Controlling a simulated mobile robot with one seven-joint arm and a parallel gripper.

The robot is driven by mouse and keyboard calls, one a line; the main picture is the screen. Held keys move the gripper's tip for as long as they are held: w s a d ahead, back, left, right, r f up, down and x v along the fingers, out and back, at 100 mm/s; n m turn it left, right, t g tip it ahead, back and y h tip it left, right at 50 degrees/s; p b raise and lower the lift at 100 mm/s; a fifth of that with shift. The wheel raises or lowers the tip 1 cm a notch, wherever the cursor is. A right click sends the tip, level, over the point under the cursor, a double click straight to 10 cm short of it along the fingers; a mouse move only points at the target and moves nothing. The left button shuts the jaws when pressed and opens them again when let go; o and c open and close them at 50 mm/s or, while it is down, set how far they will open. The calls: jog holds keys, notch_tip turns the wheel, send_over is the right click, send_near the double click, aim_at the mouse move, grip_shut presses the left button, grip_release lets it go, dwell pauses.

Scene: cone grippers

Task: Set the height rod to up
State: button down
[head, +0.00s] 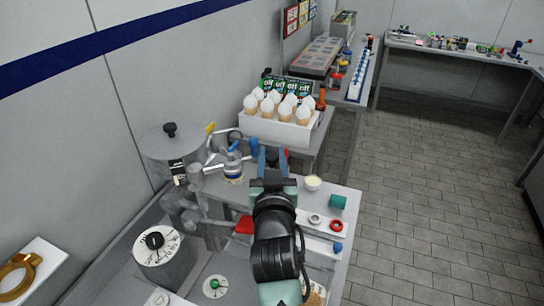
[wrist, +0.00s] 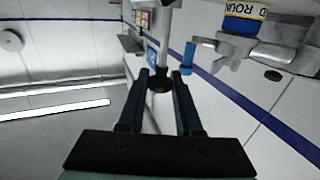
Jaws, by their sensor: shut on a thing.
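My gripper (wrist: 161,80) is shut on the black knob (wrist: 159,84) at the end of a silver rod (wrist: 165,35), which I take for the height rod. In the wrist view the knob sits between the two dark blue fingers and the rod runs away from it toward the top edge. The rod's exact height setting cannot be read.
Behind is a white crate of cones (head: 273,127). A cream-filled cup (head: 313,183) and a green cylinder (head: 337,202) stand to the right.

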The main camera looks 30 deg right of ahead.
jog(key=shift+r+p, duration=0.55)
jog(key=shift+r, duration=0.8)
jog(key=c, duration=0.6)
grip_release()
jog(key=shift+f, duration=0.1)
jog(key=shift+s+a+f, duration=0.1)
jog(key=shift+s+a, duration=0.2)
jog(key=shift+s, duration=0.2)
jog(key=b+v, duration=0.4)
jog(key=v, duration=0.8)
jog(key=shift+w, duration=0.15)
